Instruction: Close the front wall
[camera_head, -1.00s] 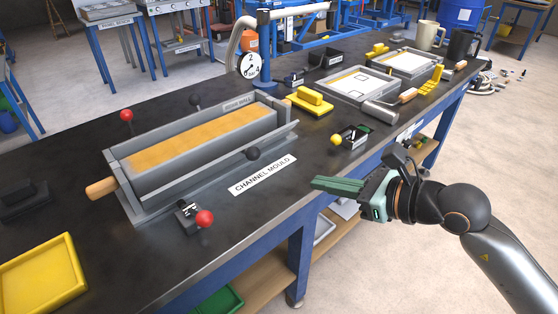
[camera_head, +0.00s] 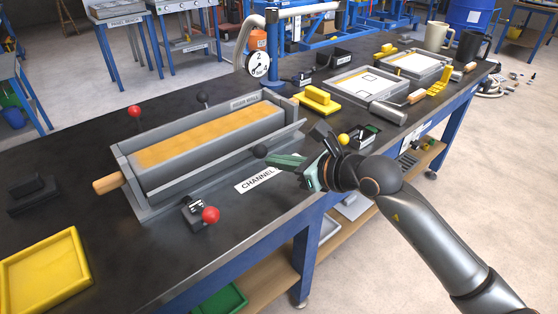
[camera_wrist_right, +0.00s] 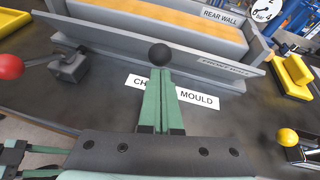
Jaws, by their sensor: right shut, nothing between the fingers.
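The channel mould (camera_head: 120,160) is a long grey trough holding an orange-yellow filling. Its front wall (camera_head: 287,134) leans outward from the trough on the near side. The front wall also shows in the right wrist view (camera_wrist_right: 220,70), lettered "FRONT WALL". A black ball knob (camera_head: 260,151) stands at the middle of the front wall's near side; it shows in the right wrist view (camera_wrist_right: 160,54). My right gripper (camera_head: 268,160) is shut and empty, its green fingertips close by the knob, above the "CHANNEL MOULD" label (camera_wrist_right: 199,96). Contact with the knob is unclear. My left gripper is not in view.
A red-knobbed lever (camera_head: 209,214) stands in front of the mould, left of my gripper. A yellow-knobbed device (camera_head: 362,135) is to the right. A gauge (camera_head: 258,64) stands behind. A yellow tray (camera_head: 45,270) lies at the near left.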

